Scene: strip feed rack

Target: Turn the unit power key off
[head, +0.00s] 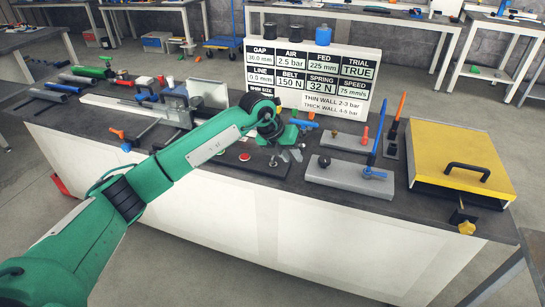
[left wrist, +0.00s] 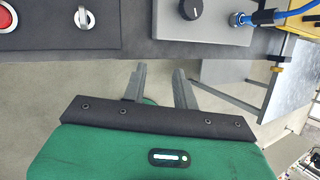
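The unit power key seems to be the small silver switch on a dark control panel (head: 232,164), to the right of the red button (head: 244,157). In the left wrist view the silver key (left wrist: 84,17) stands on a round collar at upper left, its grip roughly upright in the picture, beside the red button (left wrist: 6,18). My left gripper (head: 291,157) is beside the panel's right end. In the left wrist view its grey fingers (left wrist: 159,75) are apart with nothing between them, pointing at the bench edge. The key is apart from them. My right gripper is not in view.
A grey box with a black knob (left wrist: 191,9) and blue hose is right of the panel. A grey block with a blue lever (head: 348,178) and a yellow-lidded box (head: 470,150) stand to the right. A sign board (head: 315,75) stands behind my gripper.

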